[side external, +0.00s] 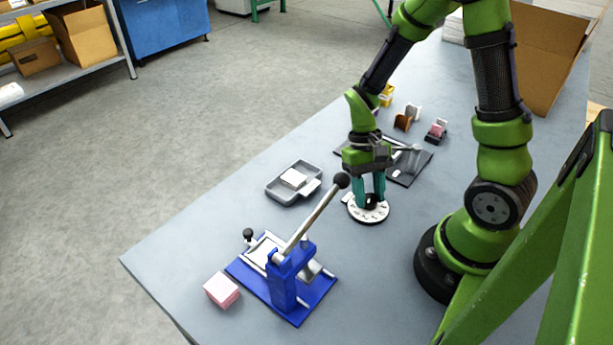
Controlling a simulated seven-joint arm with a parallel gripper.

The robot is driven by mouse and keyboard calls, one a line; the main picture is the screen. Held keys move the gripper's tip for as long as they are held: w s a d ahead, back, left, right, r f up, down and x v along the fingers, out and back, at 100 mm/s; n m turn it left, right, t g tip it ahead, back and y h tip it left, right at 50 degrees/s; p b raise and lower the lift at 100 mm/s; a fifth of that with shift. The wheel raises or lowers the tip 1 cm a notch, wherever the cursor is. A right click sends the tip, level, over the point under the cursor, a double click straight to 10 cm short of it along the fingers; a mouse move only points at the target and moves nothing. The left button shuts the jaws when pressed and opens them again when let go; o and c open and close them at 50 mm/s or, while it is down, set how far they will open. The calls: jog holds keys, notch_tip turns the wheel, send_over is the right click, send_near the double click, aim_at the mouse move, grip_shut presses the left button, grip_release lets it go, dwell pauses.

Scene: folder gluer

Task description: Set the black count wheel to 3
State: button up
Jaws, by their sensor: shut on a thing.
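The count wheel is a white dial with dark marks around its face (360,216) and a black knob (371,202) in the middle. It lies on the grey table, right of the blue lever press. My gripper (370,198) points down over the dial, its teal fingers shut on the black knob. The fingers hide part of the knob and the dial's far side. The marks are too small to read, so I cannot tell which number is set.
A blue press (290,280) with a long ball-tipped lever stands left of the dial, its ball close to my gripper. A grey tray (284,196) holds white pieces. A pink block (221,290) sits at the front left. A dark plate (412,170) with a metal lever lies behind.

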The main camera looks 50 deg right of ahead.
jog(key=m+t, duration=0.1)
jog(key=m, duration=0.2)
jog(key=m+t+y, duration=0.1)
jog(key=m, duration=0.2)
jog(key=shift+d, duration=0.15)
jog(key=shift+y, duration=0.3)
jog(key=o, duration=1)
jog(key=shift+s, duration=0.1)
jog(key=shift+o, duration=0.2)
jog(key=shift+r, duration=0.1)
jog(key=v, duration=1.6)
jog(key=shift+r, duration=0.35)
jog(key=shift+d, duration=0.2)
